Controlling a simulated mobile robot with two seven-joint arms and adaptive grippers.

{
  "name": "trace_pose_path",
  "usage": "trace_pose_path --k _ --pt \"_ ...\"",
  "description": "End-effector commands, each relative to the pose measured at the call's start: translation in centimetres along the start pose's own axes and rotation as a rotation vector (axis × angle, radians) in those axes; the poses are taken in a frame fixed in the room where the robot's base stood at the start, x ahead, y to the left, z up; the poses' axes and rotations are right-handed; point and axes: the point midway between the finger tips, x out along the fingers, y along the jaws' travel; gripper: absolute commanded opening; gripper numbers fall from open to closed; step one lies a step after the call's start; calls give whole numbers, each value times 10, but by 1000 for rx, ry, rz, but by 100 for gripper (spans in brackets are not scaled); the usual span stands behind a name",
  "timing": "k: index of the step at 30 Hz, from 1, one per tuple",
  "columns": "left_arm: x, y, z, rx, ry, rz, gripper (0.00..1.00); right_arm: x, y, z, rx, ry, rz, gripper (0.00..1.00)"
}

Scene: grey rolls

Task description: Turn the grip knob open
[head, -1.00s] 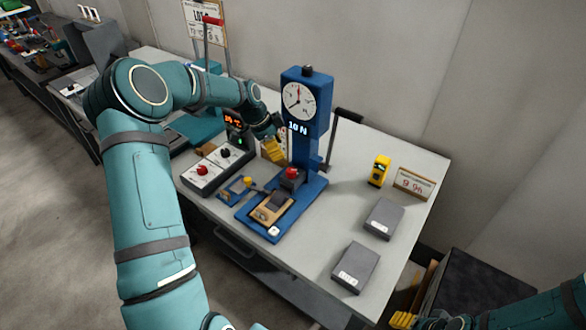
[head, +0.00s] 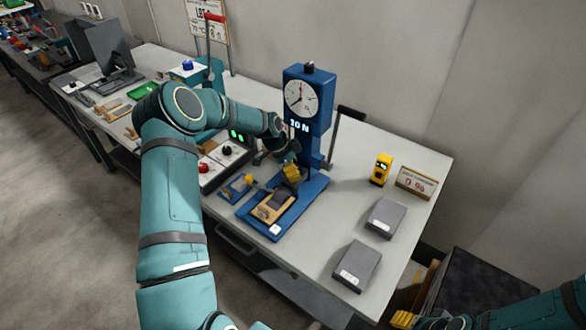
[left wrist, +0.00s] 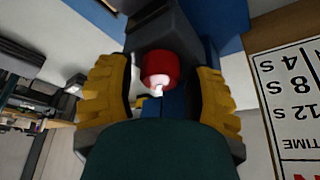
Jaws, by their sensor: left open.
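The blue test stand (head: 309,140) stands on the table with a round dial and a reading of 10 N. Its red knob (left wrist: 160,68) shows in the left wrist view, between the two yellow fingers of my open left gripper (left wrist: 162,95). There are gaps on both sides of the knob. In the head view my left gripper (head: 291,172) is at the stand's lower front and hides the knob. A tan block with a dark piece (head: 272,207) sits on the stand's base. My right gripper (head: 404,319) is partly in view at the bottom right; its opening is unclear.
A grey control box (head: 222,163) with knobs stands left of the stand, partly behind my left arm. Two grey boxes (head: 385,217) (head: 357,264), a yellow device (head: 381,168) and a sign (head: 416,182) are on the right.

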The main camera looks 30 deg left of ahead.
Motion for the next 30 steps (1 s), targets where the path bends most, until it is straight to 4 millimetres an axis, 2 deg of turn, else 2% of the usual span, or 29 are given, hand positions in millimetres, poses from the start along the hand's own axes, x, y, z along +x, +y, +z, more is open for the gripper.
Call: trace_pose_path --k 1,2,3,6,20,30 --pt "0 0 0 0 0 0 52 0 0 0 0 0 0 54" --pt "0 0 0 0 0 0 48 0 0 0 0 0 0 54" --pt "0 0 0 0 0 0 34 0 0 0 0 0 0 54" --pt "0 0 0 0 0 0 0 0 0 0 0 0 0 54" --pt "1 1 0 -42 1 -17 0 5 2 1 0 0 1 54" --pt "2 1 0 -255 0 -107 0 21 8 8 -4 -14 0 54"
